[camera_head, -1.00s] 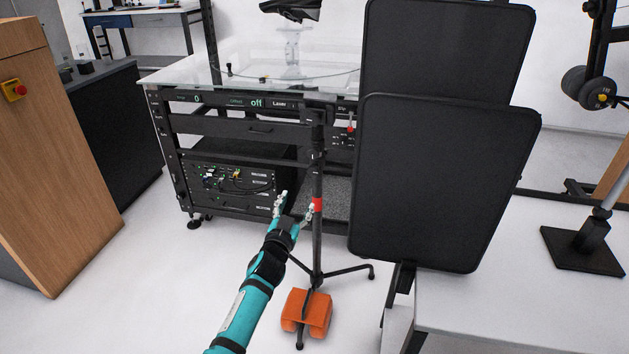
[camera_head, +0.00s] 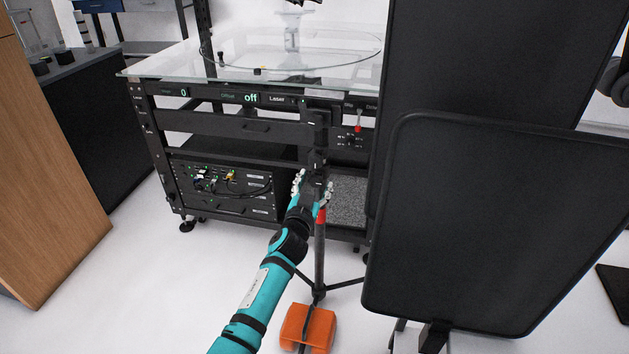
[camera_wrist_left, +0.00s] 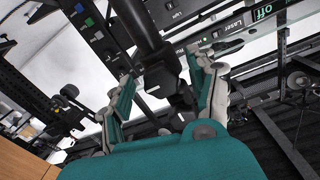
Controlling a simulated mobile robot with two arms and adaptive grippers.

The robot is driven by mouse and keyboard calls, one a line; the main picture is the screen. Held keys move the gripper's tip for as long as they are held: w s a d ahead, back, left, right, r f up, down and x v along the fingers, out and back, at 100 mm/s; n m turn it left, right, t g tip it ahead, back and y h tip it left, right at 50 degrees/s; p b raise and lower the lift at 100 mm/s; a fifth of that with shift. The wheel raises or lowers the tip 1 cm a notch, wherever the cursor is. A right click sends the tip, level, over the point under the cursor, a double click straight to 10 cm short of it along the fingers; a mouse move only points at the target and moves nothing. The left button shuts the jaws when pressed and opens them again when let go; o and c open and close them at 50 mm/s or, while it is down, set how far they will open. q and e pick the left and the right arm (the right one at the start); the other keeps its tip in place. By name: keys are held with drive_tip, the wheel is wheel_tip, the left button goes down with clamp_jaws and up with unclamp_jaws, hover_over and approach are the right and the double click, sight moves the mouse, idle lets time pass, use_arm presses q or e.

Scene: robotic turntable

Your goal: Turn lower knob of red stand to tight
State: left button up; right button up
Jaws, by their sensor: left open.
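The stand with the red band is a thin black upright pole (camera_head: 319,255) on tripod legs, in the middle of the head view. Its red band (camera_head: 321,216) shows just below my left gripper (camera_head: 313,186). That gripper is open, in front of the pole and just above the band. In the left wrist view my left gripper's fingers (camera_wrist_left: 163,70) lie either side of a black knob-like part (camera_wrist_left: 181,95) and the black post (camera_wrist_left: 143,28). Whether they touch is unclear. In the head view my gripper hides this part of the stand. My right gripper is out of view.
An orange weight (camera_head: 307,327) lies over a leg at the stand's foot. Large black panels (camera_head: 490,225) stand close on the right. The turntable frame with its glass top (camera_head: 170,67) is behind the stand. Open floor (camera_head: 160,290) lies to the left.

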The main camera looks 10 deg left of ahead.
use_arm(q)
drive_tip(key=shift+r, duration=0.1)
drive_tip(key=shift+c, duration=0.3)
drive_tip(key=c, duration=1.1)
